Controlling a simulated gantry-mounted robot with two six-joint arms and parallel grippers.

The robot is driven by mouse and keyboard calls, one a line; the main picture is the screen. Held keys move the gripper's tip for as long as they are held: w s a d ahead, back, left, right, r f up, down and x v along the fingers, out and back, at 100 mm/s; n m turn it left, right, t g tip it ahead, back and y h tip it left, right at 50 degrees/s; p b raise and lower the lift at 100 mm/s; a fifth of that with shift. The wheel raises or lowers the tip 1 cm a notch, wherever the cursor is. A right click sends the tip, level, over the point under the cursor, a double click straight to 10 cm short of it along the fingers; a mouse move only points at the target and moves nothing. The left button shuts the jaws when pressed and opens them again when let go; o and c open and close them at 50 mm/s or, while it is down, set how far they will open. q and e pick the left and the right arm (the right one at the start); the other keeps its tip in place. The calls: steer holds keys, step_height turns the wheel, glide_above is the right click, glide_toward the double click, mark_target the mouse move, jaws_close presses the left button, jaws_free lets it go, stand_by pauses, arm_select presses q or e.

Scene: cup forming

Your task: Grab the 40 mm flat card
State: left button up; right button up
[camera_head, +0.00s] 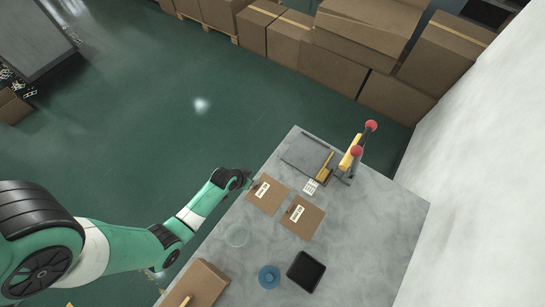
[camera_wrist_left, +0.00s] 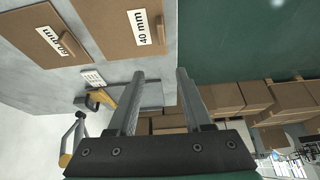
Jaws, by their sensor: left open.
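A brown board (camera_head: 272,199) with a white label lies near the table's left edge; in the left wrist view the label on this board (camera_wrist_left: 110,18) reads 40 mm. A small flat brown piece (camera_wrist_left: 157,30) lies beside that label. A second brown board (camera_head: 308,222) lies to its right, and its label in the left wrist view (camera_wrist_left: 68,43) looks like 60 mm. My left gripper (camera_head: 250,183) is at the table's left edge, close to the 40 mm board. In the left wrist view my left gripper (camera_wrist_left: 160,74) is open with nothing between its fingers. My right gripper is out of view.
A press with red-knobbed levers (camera_head: 356,151) stands at the table's far end, beside a small white keypad-like item (camera_head: 310,187). A black tray (camera_head: 306,271), a blue round item (camera_head: 269,276), a clear disc (camera_head: 237,236) and a cardboard box (camera_head: 197,285) occupy the near end. A wall stands right.

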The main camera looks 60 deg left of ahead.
arm_select(q)
steer(key=s, duration=0.2)
steer(key=b, duration=0.6)
glide_above(253, 190)
steer(key=shift+g, duration=0.4)
steer(key=f, duration=0.6)
steer(key=shift+s+f, duration=0.3)
steer(key=shift+w+a+f, duration=0.1)
steer(key=shift+w+f, duration=0.05)
steer(key=shift+f, duration=0.15)
steer(key=shift+w, duration=0.1)
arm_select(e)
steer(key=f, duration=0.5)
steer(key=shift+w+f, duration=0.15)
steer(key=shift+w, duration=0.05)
arm_select(q)
steer(key=b+x, duration=0.4)
steer(key=b, duration=0.1)
steer(key=shift+f, duration=0.4)
steer(key=shift+w+a+f, duration=0.1)
steer(key=shift+w+f, duration=0.05)
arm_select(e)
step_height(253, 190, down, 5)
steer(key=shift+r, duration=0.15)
arm_select(q)
jaws_close()
